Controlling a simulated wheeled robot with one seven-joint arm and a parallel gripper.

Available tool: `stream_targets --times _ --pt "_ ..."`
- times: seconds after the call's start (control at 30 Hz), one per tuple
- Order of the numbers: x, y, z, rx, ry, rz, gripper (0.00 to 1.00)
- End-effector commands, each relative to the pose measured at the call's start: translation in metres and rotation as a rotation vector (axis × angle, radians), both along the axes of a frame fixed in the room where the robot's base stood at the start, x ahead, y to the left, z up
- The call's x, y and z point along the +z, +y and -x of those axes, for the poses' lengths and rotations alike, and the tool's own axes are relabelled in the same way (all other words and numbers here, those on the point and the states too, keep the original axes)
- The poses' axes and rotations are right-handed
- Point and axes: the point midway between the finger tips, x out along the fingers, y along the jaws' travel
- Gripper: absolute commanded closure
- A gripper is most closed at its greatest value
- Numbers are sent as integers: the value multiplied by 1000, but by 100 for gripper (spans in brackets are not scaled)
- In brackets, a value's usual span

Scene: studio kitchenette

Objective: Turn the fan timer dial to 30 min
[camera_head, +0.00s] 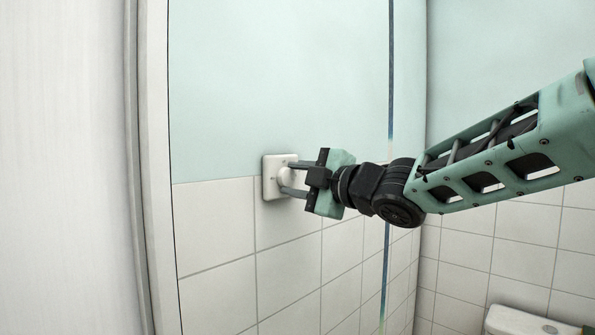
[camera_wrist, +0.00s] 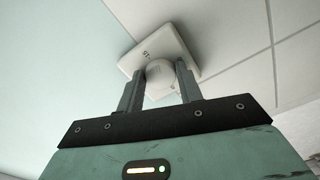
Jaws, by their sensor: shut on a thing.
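The fan timer is a white square plate (camera_head: 270,187) on the wall, at the line between the painted part and the tiles. Its round white dial (camera_head: 290,180) stands out from the plate and is partly hidden by my fingers. My gripper (camera_head: 289,178) reaches in from the right and is shut on the dial, one finger on each side. In the wrist view the dial (camera_wrist: 161,74) sits between my two fingertips (camera_wrist: 160,72), with the plate (camera_wrist: 168,38) behind it. A small mark like "15" shows on the plate; I cannot read the dial's setting.
White tiles (camera_head: 216,280) cover the lower wall and pale green paint (camera_head: 280,80) the upper wall. A white door frame (camera_head: 154,150) stands to the left. A white fixture (camera_head: 520,322) shows at the lower right. The space below the timer is clear.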

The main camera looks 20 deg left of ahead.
Motion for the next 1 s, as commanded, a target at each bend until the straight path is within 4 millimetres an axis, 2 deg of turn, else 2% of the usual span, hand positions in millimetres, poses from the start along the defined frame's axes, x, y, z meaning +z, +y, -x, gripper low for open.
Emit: stream_targets --times 1.0 --pt "-2 1 2 -2 872 -359 87"
